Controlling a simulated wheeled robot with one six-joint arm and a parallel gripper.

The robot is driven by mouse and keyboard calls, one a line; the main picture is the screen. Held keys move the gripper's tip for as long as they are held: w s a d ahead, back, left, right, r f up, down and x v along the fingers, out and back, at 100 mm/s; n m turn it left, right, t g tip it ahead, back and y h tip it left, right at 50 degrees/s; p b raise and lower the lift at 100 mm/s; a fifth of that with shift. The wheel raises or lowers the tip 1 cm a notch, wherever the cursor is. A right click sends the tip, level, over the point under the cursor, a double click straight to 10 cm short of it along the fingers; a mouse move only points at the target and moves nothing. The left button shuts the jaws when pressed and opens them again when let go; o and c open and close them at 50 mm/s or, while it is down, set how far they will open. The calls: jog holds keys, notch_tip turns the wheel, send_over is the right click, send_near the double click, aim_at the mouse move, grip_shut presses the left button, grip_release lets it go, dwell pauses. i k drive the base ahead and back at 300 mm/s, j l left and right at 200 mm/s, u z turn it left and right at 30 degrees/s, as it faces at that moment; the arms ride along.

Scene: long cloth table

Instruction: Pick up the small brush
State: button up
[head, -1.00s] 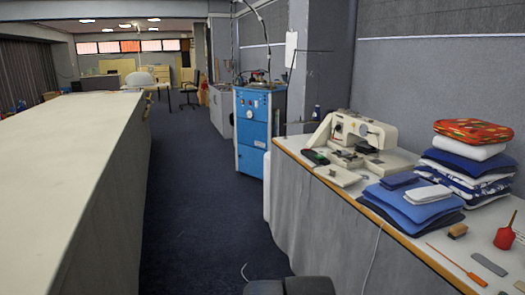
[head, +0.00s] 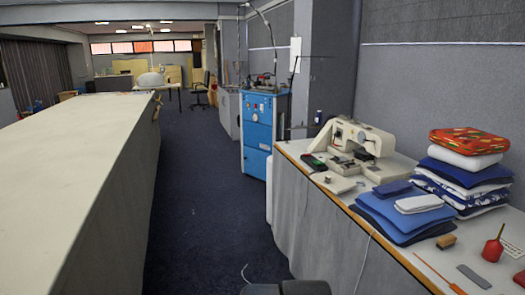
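The small brush (head: 446,241), a short tan block, lies on the right-hand table (head: 345,228). It is just right of the stacked blue cloths (head: 402,218) and left of a red oil can (head: 493,247). Its bristles are too small to make out. My gripper is not clearly in view. Only a dark rounded part of mine shows at the bottom edge, well apart from the brush.
A thin orange-handled tool (head: 440,274) and a grey flat piece (head: 474,276) lie in front of the brush. A sewing machine (head: 356,138) and a pile of folded textiles (head: 463,180) stand behind. Dark floor (head: 205,200) is free between the tables.

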aim_at(444, 243)
jog(key=i, duration=0.2)
jog(key=z, duration=1.6)
